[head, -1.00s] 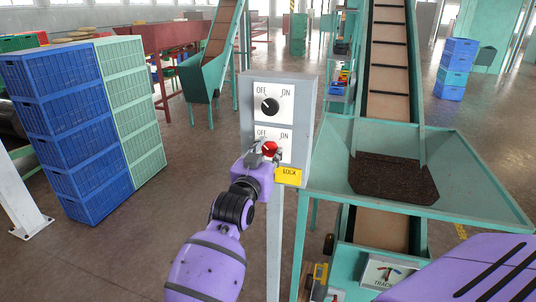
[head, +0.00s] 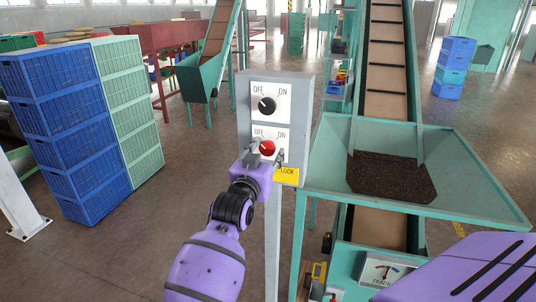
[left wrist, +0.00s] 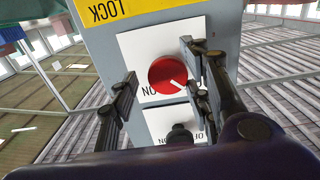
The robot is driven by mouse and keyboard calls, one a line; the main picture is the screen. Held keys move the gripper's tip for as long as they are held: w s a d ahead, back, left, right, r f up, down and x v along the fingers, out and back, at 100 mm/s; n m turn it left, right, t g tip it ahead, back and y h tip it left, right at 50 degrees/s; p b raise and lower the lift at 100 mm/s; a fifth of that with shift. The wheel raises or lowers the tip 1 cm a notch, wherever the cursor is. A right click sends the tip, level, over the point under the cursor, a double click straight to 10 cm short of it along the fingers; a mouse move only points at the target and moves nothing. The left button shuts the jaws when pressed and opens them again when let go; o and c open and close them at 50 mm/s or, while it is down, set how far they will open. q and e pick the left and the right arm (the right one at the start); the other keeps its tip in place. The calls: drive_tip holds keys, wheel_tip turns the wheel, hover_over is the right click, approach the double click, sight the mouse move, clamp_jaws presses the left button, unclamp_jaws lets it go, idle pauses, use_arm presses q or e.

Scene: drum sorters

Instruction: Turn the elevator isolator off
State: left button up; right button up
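A grey switch box (head: 304,110) on a post carries two rotary switches with OFF at left and ON at right. The upper knob (head: 268,105) is black, its mark towards OFF. The lower knob (head: 267,147) is red; it also shows in the left wrist view (left wrist: 167,75), upside down, its white mark pointing to the OFF side. My left gripper (head: 267,155) is open in front of the red knob. In the left wrist view its fingers stand on either side of the knob, with gaps visible. My right gripper is out of view.
A yellow LOCK label (head: 287,176) is below the red knob. A green hopper (head: 470,190) with dark material and a conveyor stand close at right. Stacked blue crates (head: 62,135) and green crates (head: 130,105) stand at left. Floor between crates and post is clear.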

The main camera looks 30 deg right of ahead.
use_arm(q)
drive_tip(key=shift+r, duration=0.1)
drive_tip(key=shift+s+a, duration=0.2)
drive_tip(key=shift+a, duration=0.1)
drive_tip(key=v, duration=1.1)
drive_tip(key=shift+s, duration=0.2)
